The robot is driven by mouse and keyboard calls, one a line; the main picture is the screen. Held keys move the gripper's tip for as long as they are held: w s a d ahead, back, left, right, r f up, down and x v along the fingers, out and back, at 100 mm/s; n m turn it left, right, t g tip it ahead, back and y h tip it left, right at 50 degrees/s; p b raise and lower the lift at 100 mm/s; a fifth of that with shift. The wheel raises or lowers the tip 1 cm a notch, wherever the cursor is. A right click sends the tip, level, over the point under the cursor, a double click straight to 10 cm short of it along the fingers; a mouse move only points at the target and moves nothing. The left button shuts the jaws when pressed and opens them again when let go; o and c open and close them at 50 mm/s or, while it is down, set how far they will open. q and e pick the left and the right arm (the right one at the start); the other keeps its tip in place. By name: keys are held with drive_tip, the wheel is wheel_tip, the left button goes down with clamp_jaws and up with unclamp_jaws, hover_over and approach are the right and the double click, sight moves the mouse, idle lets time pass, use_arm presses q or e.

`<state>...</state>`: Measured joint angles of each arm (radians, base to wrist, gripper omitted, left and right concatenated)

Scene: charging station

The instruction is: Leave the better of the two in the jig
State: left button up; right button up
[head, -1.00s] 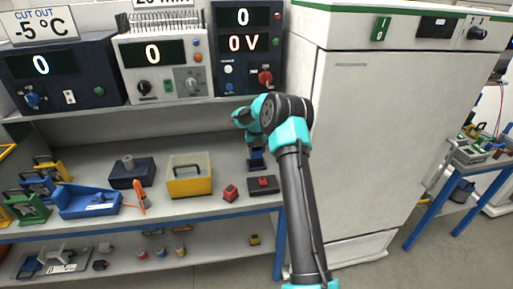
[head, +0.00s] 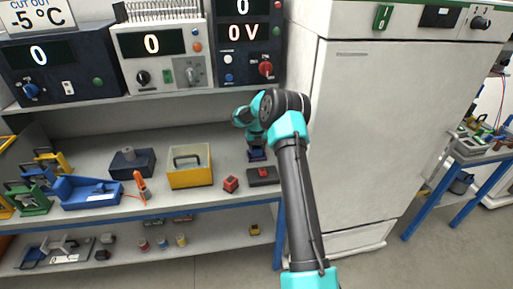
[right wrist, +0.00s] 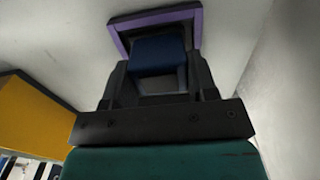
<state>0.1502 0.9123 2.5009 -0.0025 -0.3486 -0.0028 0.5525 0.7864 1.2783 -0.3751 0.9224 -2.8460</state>
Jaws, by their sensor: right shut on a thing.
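My right gripper (right wrist: 160,75) is shut on a small dark blue block (right wrist: 157,54), with a purple-edged frame (right wrist: 197,28) around its far end. Whether the block sits in this frame or only in front of it, I cannot tell. In the head view, the right gripper (head: 257,150) is low over the bench shelf, and the purple edge shows just under it. A black tray (head: 256,181) with a red piece on it lies just in front. A separate red block (head: 230,184) lies left of the tray. The jig is not clearly identifiable. My left gripper is out of view.
A yellow box (head: 190,180) stands left of the red block. A blue tray (head: 85,195), an orange tool (head: 142,186) and a dark box (head: 130,163) are further left. Instruments line the shelf above. A tall white cabinet (head: 385,130) stands close on the right.

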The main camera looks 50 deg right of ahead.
sight(256, 147)
drive_tip(key=o, duration=1)
drive_tip(key=shift+o, duration=0.2)
wheel_tip(256, 147, up, 12)
idle(0.4)
